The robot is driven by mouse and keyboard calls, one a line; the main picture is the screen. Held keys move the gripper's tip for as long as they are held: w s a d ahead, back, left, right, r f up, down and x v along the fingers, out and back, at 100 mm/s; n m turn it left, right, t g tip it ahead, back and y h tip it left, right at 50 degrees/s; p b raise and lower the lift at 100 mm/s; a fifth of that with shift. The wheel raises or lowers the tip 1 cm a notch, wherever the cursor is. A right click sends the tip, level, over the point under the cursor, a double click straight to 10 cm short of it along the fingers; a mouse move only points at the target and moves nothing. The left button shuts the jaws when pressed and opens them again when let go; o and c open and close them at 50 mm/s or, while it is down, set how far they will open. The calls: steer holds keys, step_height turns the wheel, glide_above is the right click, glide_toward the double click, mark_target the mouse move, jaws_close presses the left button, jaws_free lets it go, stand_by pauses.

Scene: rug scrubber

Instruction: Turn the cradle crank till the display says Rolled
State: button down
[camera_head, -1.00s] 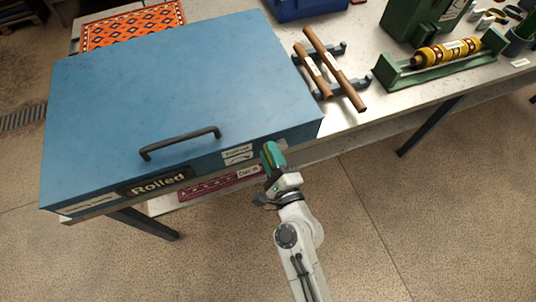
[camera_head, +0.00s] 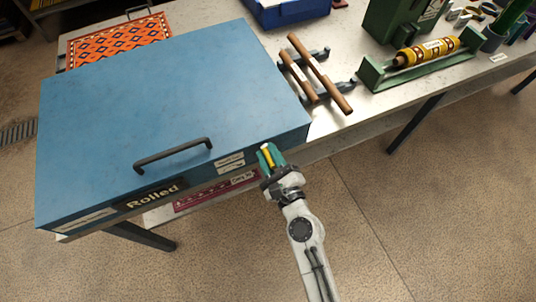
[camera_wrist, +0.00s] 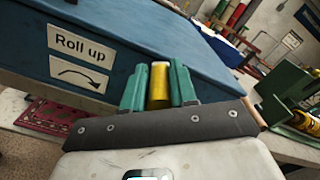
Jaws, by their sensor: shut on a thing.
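The large blue scrubber box (camera_head: 160,105) stands on the table with a dark handle on its lid. The display (camera_head: 153,195) on its front face says "Rolled". My gripper (camera_head: 268,157) is at the box's front right corner, its teal fingers shut on a yellow crank grip (camera_head: 267,156). In the wrist view the yellow grip (camera_wrist: 160,85) stands upright between the two fingers. The rest of the crank is hidden. A "Roll up" label (camera_wrist: 80,46) with a curved arrow below it is on the box face, left of my gripper.
Two brown rollers (camera_head: 320,73) lie on dark cradles right of the box. A green stand (camera_head: 420,65) holds a yellow patterned roll. An orange patterned rug (camera_head: 118,38) lies behind the box. The floor at front right is clear.

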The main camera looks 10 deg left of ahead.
steer(key=shift+w+d, duration=0.25)
steer(key=shift+d, duration=0.15)
steer(key=c, duration=1.1)
jaws_free()
steer(key=shift+o, duration=0.8)
steer(key=shift+f, duration=0.1)
steer(key=shift+s+a, duration=0.1)
steer(key=shift+s+d+f, duration=0.1)
steer(key=shift+s+d, duration=0.1)
steer(key=shift+s, duration=0.3)
steer(key=b+v, duration=0.3)
steer(key=v, duration=0.6)
steer(key=shift+s+d, duration=0.25)
steer(key=shift+d, duration=0.05)
